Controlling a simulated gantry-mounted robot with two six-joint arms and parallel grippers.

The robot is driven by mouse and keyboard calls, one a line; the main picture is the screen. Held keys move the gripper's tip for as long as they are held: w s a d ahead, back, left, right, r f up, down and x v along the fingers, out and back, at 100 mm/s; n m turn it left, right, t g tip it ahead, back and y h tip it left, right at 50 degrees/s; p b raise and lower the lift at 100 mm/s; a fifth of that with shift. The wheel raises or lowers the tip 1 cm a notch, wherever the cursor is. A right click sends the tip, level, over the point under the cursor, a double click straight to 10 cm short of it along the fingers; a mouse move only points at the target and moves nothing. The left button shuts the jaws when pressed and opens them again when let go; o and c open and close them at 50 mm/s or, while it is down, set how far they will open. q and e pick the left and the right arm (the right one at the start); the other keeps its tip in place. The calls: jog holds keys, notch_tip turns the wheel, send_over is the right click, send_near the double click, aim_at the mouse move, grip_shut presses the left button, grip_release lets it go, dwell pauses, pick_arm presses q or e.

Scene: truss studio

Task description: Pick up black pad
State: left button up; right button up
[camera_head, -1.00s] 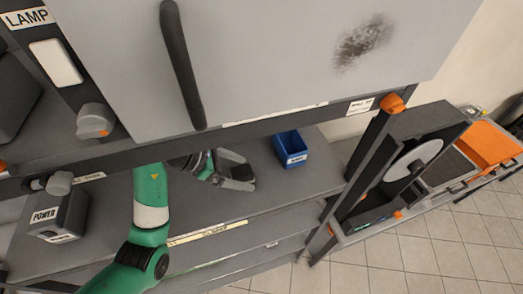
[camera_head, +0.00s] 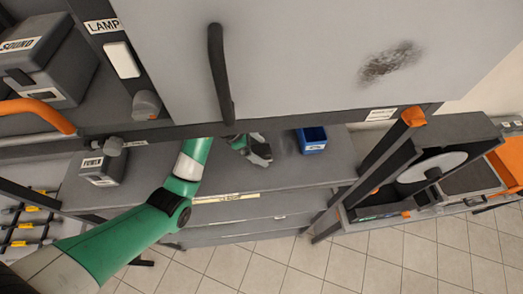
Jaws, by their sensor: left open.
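I cannot make out a separate black pad in the head view. A small blue bin (camera_head: 312,147) with a white label stands on the grey shelf (camera_head: 290,176), under the large grey panel. Its inside looks dark, and I cannot tell what it holds. My left gripper (camera_head: 262,158) is open just left of the bin, over the shelf and apart from the bin. The panel's lower edge is close above it. Nothing shows between its fingers. My right gripper is not in view.
The grey panel (camera_head: 300,60) has a dark smudge (camera_head: 390,62) and a black handle (camera_head: 221,75). A POWER box (camera_head: 101,169) stands at the shelf's left. A dark unit with a pale disc (camera_head: 432,167) is at the right. The shelf's front strip is clear.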

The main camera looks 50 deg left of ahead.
pick_arm(q)
jog(key=shift+w+d+f, duration=0.15)
jog(key=shift+w+f, duration=0.05)
jog(key=shift+f, duration=0.25)
jog(key=c, duration=1.4)
jog(key=shift+r, duration=0.1)
